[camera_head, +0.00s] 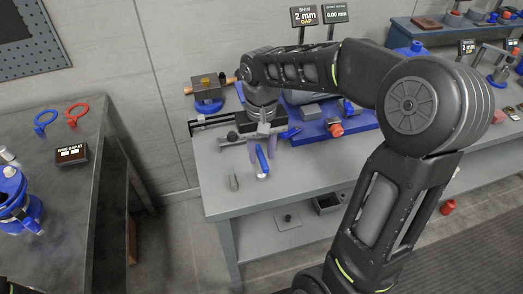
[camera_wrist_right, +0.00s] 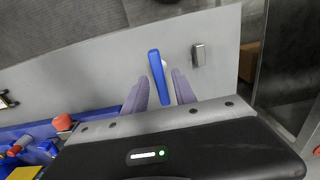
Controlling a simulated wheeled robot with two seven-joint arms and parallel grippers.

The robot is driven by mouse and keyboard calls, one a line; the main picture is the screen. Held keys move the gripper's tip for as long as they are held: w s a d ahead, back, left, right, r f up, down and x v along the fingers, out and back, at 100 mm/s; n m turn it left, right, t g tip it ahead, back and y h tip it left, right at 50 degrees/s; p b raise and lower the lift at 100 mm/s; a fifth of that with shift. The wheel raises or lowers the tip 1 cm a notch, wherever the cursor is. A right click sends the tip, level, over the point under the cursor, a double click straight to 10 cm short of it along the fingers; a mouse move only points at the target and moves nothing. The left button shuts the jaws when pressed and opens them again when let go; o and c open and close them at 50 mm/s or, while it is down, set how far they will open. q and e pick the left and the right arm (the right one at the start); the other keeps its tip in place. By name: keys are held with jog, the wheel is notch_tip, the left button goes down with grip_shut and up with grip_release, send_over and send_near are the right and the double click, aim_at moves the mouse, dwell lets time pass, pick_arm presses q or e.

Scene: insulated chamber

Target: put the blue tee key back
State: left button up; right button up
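The blue tee key (camera_head: 262,160) shows as a blue bar with a pale metal end, near the front edge of the grey bench. In the right wrist view the blue bar (camera_wrist_right: 158,78) lies between the purple fingers, with gaps visible beside it. My right gripper (camera_head: 262,149) points down over the bench at the key, and its fingers (camera_wrist_right: 162,90) are open. Whether the key touches the bench or a finger is hard to tell. My left gripper is in neither view.
A small grey metal block (camera_head: 233,182) lies left of the key, also visible in the wrist view (camera_wrist_right: 198,54). A blue fixture plate (camera_head: 308,130) with a red knob (camera_head: 336,130) is behind.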

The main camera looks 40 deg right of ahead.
jog(key=shift+o, duration=0.2)
jog(key=shift+r, duration=0.15)
notch_tip(320, 180, up, 8)
notch_tip(320, 180, up, 4)
jog(key=shift+p, duration=0.75)
dwell(0.4)
